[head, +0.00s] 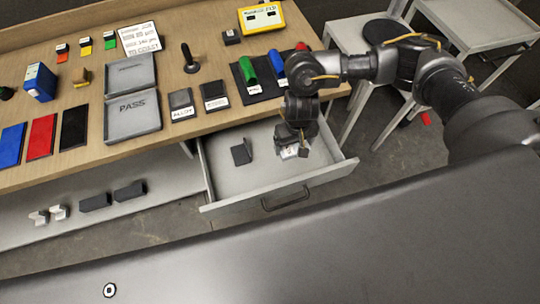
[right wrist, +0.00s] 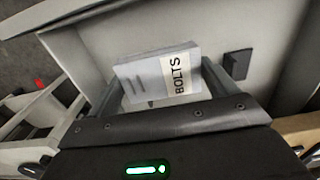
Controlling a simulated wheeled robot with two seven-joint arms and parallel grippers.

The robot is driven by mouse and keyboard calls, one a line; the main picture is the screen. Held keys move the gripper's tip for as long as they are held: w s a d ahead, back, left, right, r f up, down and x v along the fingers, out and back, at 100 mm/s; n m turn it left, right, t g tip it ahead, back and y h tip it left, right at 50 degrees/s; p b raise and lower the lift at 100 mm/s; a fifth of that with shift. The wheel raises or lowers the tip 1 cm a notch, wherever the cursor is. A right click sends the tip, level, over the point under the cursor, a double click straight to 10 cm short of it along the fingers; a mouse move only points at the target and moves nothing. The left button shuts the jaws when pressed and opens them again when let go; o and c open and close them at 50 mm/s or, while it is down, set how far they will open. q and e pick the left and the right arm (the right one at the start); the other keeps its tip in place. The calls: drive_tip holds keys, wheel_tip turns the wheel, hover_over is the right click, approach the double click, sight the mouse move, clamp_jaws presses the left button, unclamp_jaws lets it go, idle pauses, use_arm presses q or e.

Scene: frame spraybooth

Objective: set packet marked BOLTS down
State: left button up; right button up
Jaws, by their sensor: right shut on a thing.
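The packet marked BOLTS (right wrist: 155,76) is a pale grey-white block with a white label, seen close in the right wrist view. My right gripper (right wrist: 168,82) is shut on it, one finger at each side. In the head view the packet (head: 290,152) shows small and partly hidden under my right gripper (head: 291,148). The gripper points down over the open grey drawer (head: 225,181). I cannot tell whether the packet touches the drawer floor. My left gripper is not in view.
A dark block (head: 241,153) is in the drawer, left of my gripper; the drawer floor between and in front is clear. The wooden table (head: 185,135) above holds a PASS tray (head: 133,117), coloured mats and labelled holders. Grey stools (head: 365,45) stand at the right.

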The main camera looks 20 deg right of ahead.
drive_tip(key=b, duration=0.2)
hover_over(271, 164)
drive_tip(key=f, duration=0.6)
drive_tip(key=shift+s+d+f, duration=0.15)
drive_tip(key=shift+d+f, duration=0.05)
drive_tip(key=shift+a+f, duration=0.15)
drive_tip(key=shift+f, duration=1.55)
drive_tip(key=o, duration=0.9)
drive_tip(key=shift+f, duration=0.1)
wheel_tip(271, 164, up, 12)
drive_tip(key=p, duration=0.2)
drive_tip(key=shift+p, duration=0.35)
drive_tip(key=shift+a, duration=0.1)
